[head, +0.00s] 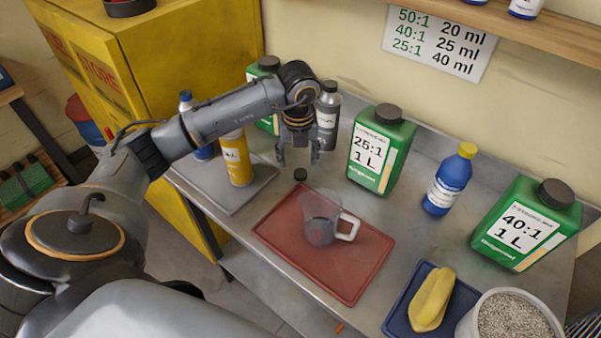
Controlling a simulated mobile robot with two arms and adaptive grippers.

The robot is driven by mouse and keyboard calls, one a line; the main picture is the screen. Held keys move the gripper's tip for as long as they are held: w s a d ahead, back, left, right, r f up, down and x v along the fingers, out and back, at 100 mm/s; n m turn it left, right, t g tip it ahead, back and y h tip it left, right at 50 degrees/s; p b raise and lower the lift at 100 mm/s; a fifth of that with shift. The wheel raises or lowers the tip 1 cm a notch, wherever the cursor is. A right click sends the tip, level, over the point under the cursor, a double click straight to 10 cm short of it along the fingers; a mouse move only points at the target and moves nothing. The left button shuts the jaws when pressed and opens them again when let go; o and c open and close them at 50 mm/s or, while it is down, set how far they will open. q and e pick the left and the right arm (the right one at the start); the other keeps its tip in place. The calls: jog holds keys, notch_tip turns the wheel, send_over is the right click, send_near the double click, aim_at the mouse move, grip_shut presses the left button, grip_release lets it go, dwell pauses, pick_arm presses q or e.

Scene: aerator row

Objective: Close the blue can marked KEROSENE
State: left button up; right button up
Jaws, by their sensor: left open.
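My left gripper (298,160) is open and empty, pointing down over the steel bench. A small black cap (300,174) lies just below its fingertips, between the grey tray and the red tray. I cannot read KEROSENE on any container. A blue bottle (205,151) stands at the left, partly hidden behind my left arm, with its label hidden. A blue bottle with a yellow cap (450,180) stands upright at the right; its label is too small to read. A grey bottle with a dark cap (327,115) stands behind my gripper. My right gripper is out of view.
A clear measuring jug (322,220) stands on the red tray (368,272). A yellow can (236,158) is on the grey tray (226,197). Green canisters (381,148) (527,224) stand along the bench. Yellow gloves (433,297) and a granule tub (508,318) sit at front right.

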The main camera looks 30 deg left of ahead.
aim_at(300, 173)
pick_arm(q)
jog(key=shift+f, duration=0.25)
jog(key=shift+w+f+p, duration=0.25)
jog(key=shift+f+p, duration=0.25)
jog(key=shift+f, duration=0.7)
jog(key=shift+w+f+p, duration=0.2)
jog(key=shift+f+p, duration=0.3)
jog(key=shift+f, duration=0.65)
jog(key=shift+d, duration=0.1)
jog(key=c, duration=0.8)
